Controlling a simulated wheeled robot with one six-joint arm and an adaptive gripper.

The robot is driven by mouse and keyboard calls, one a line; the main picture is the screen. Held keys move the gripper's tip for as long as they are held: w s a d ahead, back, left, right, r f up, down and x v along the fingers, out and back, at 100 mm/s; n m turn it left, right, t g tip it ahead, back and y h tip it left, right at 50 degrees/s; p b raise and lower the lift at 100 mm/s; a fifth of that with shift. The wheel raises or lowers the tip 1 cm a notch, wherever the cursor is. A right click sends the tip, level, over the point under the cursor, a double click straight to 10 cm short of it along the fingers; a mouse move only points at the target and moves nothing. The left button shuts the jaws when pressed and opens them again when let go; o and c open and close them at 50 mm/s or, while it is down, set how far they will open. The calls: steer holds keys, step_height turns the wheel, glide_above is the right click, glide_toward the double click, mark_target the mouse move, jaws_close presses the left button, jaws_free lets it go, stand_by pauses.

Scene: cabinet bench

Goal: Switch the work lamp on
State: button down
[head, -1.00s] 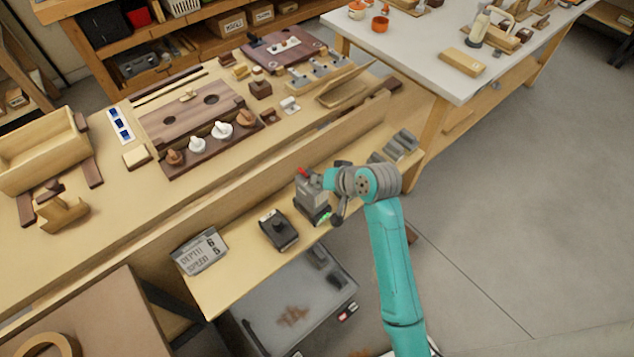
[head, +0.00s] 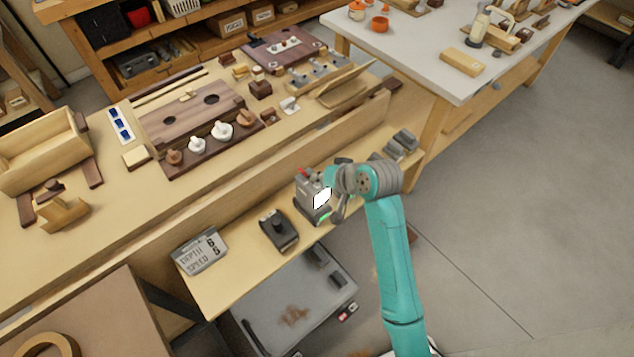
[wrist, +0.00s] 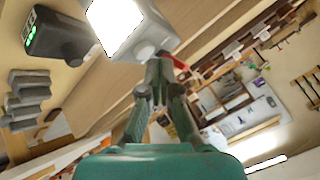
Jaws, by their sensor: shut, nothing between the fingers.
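The work lamp (head: 306,189) is a grey boxy unit on the lower ledge in front of the bench. Its face panel glows bright white. In the wrist view the lamp head (wrist: 150,28) is close, with the white lit panel on its left and a pale round knob below it. My gripper (wrist: 160,66) is shut and empty, its tips right at that knob; I cannot tell whether they touch. In the head view my wrist covers the lamp's right side and hides the fingertips.
A black box with a green light (wrist: 58,36) is beside the lamp. A dark box with a knob (head: 279,230) and a grey display (head: 200,251) stand left on the ledge. Grey stepped blocks (head: 401,143) lie to the right. A long wooden rail runs behind the lamp.

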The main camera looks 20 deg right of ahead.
steer(key=shift+r, duration=3)
steer(key=t+h, duration=0.1)
steer(key=t, duration=0.1)
glide_toward(319, 185)
step_height(319, 185, down, 5)
steer(key=s+a, duration=0.2)
steer(key=a, duration=0.1)
steer(key=s+f+t+h, duration=0.1)
steer(key=s+f+h, duration=0.15)
steer(key=s, duration=0.85)
steer(key=s+r+n+t, duration=0.1)
steer(key=s+r, duration=0.4)
steer(key=s, duration=0.6)
steer(key=s+r+n+t, duration=0.2)
steer(key=s+r, duration=0.3)
steer(key=s, duration=0.6)
steer(key=shift+d+n, duration=0.25)
steer(key=shift+n, duration=0.35)
steer(key=shift+r, duration=0.1)
